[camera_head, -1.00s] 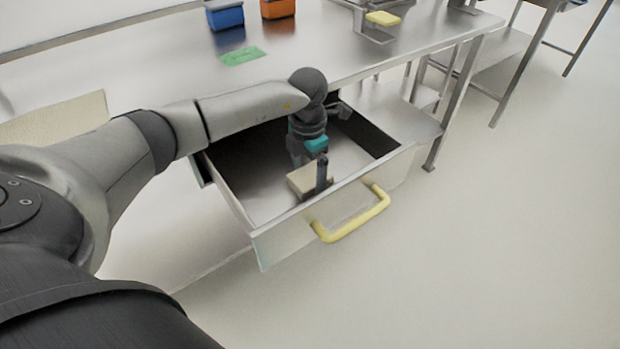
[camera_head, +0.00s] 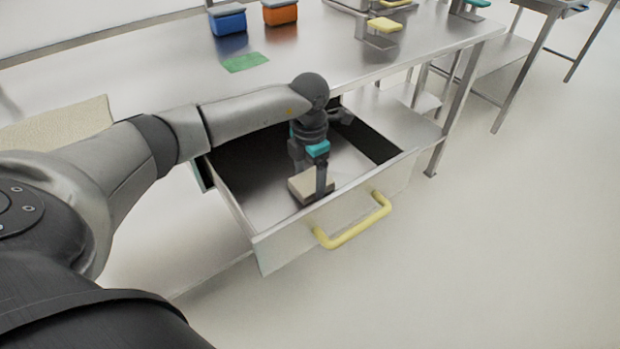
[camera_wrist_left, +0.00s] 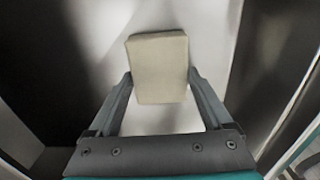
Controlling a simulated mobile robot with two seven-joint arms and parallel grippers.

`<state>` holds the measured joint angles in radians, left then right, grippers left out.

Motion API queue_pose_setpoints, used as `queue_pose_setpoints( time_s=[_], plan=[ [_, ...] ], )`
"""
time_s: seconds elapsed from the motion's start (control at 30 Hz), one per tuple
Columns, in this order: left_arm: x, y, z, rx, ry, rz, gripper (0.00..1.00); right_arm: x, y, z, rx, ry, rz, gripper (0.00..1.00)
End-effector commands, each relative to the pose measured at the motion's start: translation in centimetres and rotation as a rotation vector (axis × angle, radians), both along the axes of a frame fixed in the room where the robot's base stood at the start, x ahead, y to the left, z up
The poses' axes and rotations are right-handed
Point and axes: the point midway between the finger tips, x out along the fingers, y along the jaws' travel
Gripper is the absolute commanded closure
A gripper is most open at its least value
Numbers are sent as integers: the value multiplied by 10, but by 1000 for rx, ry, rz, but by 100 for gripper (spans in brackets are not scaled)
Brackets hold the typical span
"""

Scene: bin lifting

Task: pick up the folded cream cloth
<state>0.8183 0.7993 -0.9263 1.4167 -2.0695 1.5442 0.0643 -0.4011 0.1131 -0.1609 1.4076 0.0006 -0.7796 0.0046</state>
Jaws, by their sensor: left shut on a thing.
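The folded cream cloth (camera_head: 302,187) is a small, thick block inside the open drawer (camera_head: 246,195), near its front wall. It also shows in the left wrist view (camera_wrist_left: 158,66), between the two fingers. My left gripper (camera_head: 316,184) reaches down into the drawer and is shut on the cloth, with a finger on either side of it in the left wrist view (camera_wrist_left: 160,80). I cannot tell whether the cloth is clear of the drawer floor. My right gripper is in neither view.
The drawer front has a yellow handle (camera_head: 352,222). On the steel table (camera_head: 310,52) above stand a blue bin (camera_head: 228,20) and an orange bin (camera_head: 280,12), with a green mat (camera_head: 245,62) in front of them. The drawer walls stand close around my gripper.

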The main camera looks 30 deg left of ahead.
Motion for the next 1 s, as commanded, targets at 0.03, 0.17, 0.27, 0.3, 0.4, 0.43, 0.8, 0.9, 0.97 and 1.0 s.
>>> queue_pose_setpoints(
  time_s=[0.03, 0.17, 0.27, 0.3, 0.4, 0.43, 0.8, 0.9, 0.97, 1.0],
  plan=[
    [0, 0, 3, 0, -1, 0, 69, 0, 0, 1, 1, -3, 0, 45],
    [1, 0, 13, -1, -2, 0, 69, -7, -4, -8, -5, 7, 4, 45],
    [1, 0, 26, 0, -3, 0, 69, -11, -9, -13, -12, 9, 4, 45],
    [0, 1, 32, 1, -3, 0, 69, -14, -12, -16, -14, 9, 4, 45],
    [1, 0, 53, 0, -5, -1, 69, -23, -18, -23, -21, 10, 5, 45],
    [1, 0, 59, 0, -3, 0, 69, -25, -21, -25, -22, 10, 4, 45],
    [1, 0, 138, 0, -3, 0, 69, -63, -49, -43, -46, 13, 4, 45],
    [1, 0, 156, 0, -3, 0, 69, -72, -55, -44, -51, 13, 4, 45],
    [1, 0, 165, 0, -3, 0, 69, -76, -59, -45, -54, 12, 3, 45],
    [1, 0, 169, 0, -3, 0, 69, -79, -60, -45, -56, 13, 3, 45]
  ],
)
